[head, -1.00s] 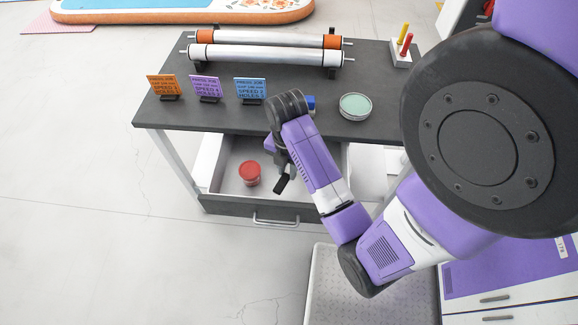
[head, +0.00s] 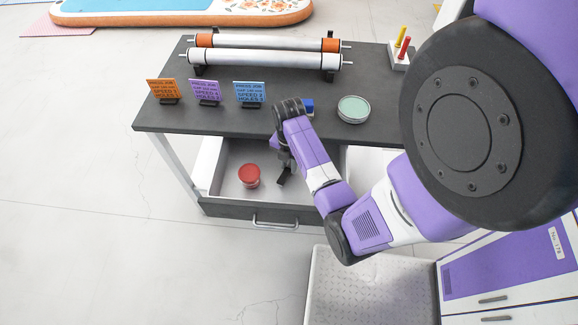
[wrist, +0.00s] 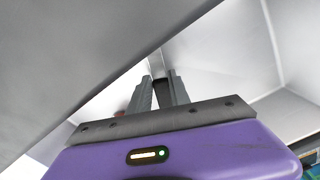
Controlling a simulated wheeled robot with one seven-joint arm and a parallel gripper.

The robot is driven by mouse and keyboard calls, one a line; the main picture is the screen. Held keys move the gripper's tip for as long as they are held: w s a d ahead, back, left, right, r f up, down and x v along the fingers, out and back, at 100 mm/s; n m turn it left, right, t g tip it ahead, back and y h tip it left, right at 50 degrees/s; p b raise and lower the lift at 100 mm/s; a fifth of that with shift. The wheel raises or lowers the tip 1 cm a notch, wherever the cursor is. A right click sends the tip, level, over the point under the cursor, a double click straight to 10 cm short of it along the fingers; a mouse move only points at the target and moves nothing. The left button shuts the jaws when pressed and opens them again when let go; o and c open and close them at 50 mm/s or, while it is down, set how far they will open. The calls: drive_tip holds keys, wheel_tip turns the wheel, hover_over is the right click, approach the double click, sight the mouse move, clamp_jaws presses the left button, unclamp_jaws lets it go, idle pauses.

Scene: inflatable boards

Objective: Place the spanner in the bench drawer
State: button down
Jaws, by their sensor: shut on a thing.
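The bench drawer (head: 222,208) is pulled out under the dark bench. A red round-lidded pot (head: 249,175) lies in its middle left. My gripper (head: 285,172) points down over the right part of the open drawer. In the wrist view my gripper (wrist: 160,90) has its two grey fingers close together, with a narrow dark piece between them. That piece, the spanner (wrist: 159,92) as far as I can tell, is mostly hidden by the fingers. Pale drawer walls surround the fingertips there. I cannot tell whether the spanner touches the drawer floor.
The bench top (head: 225,120) overhangs the drawer's back. It carries three signs, two rollers, a blue item (head: 308,106) beside my wrist and a green round dish (head: 353,109). A metal-plate platform (head: 365,290) stands front right, near a purple cabinet (head: 505,265). The floor at left is clear.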

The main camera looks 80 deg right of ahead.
sight(289, 168)
drive_tip(key=shift+a+f, duration=0.1)
drive_tip(key=shift+f, duration=0.5)
drive_tip(key=shift+f, duration=0.15)
drive_tip(key=c, duration=1.2)
unclamp_jaws()
wheel_tip(289, 168, up, 12)
drive_tip(key=shift+r, duration=0.2)
